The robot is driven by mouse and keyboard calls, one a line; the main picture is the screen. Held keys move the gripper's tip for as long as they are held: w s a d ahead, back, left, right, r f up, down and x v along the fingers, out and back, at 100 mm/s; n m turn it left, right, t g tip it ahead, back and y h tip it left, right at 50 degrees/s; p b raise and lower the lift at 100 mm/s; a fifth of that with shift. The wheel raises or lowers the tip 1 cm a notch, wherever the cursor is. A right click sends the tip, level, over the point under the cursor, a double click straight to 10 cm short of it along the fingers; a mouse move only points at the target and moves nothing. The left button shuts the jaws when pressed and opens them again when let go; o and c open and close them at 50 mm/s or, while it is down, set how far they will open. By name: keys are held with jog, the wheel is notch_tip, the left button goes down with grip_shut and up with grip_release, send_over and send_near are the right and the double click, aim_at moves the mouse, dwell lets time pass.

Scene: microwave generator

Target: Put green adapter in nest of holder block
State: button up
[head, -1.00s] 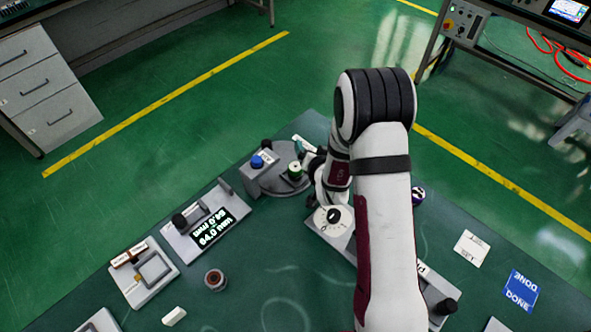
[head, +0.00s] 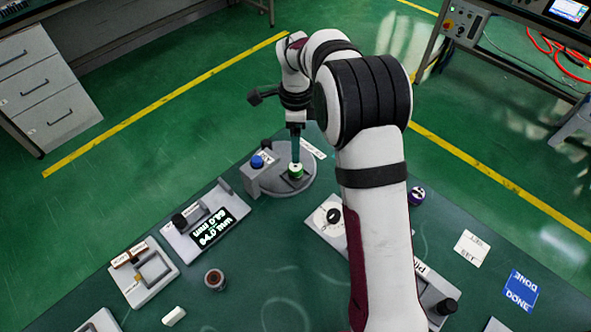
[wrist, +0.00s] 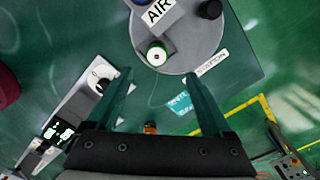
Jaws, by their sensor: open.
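The green adapter (head: 295,170), a short green cylinder with a white top, stands on the round grey plate (head: 312,190). In the wrist view the adapter (wrist: 157,53) shows its round white top with a dark centre, just beyond the gap between the fingertips. My gripper (head: 296,157) points down above the adapter. In the wrist view its teal fingers (wrist: 158,76) are spread apart with nothing between them. A pale block with a grey square frame (head: 152,272) is at the lower left; I cannot tell whether it is the holder block.
A grey AIR block with a blue button (head: 257,162) and a dark knob stands beside the adapter. A gauge with a lit display (head: 212,228) is to the left. A dark-red ringed part (head: 215,279) and a white piece (head: 174,316) lie nearer. The front middle table is clear.

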aim_at(296, 166)
jog(key=f, duration=0.8)
jog(key=shift+s+f, duration=0.2)
jog(key=shift+s, duration=0.05)
grip_shut()
